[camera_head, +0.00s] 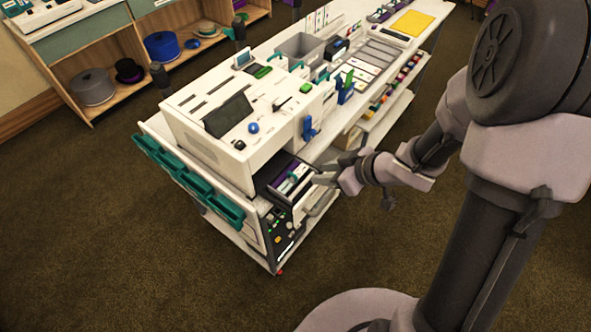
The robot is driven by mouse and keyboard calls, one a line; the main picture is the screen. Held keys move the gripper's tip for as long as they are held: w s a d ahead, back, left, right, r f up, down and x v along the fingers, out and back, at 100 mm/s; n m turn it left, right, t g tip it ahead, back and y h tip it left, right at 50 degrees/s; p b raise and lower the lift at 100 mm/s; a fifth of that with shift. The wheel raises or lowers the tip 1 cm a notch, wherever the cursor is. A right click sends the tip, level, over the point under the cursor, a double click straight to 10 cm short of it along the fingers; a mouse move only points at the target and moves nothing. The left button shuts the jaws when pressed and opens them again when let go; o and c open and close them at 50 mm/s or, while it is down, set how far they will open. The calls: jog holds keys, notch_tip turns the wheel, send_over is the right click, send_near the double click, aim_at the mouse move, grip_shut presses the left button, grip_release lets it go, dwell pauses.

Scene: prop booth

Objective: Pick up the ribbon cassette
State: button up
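A small dark case with purple and white parts, which looks like the ribbon cassette (291,178), sits in a dark open bay at the near end of the white machine. My gripper (323,168) is just to the right of this bay, its fingers pointing left toward the case. The fingers look spread apart with nothing visible between them. A gap seems to remain between the fingertips and the case, but depth is hard to judge.
The white machine (235,115) stands on a long white cart with teal bins (190,181) along its left side. A grey handle (322,203) is below my gripper. Shelves with hats (161,46) stand at the back left. Open carpet (120,240) lies in front.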

aim_at(294, 175)
jog(key=b+x, duration=0.2)
jog(key=x, duration=0.4)
jog(key=b+x, duration=0.3)
jog(key=x, duration=0.2)
jog(key=shift+a+b, duration=0.3)
jog(key=shift+a, duration=0.3)
jog(key=shift+r, duration=0.1)
jog(key=shift+c, duration=0.2)
grip_shut()
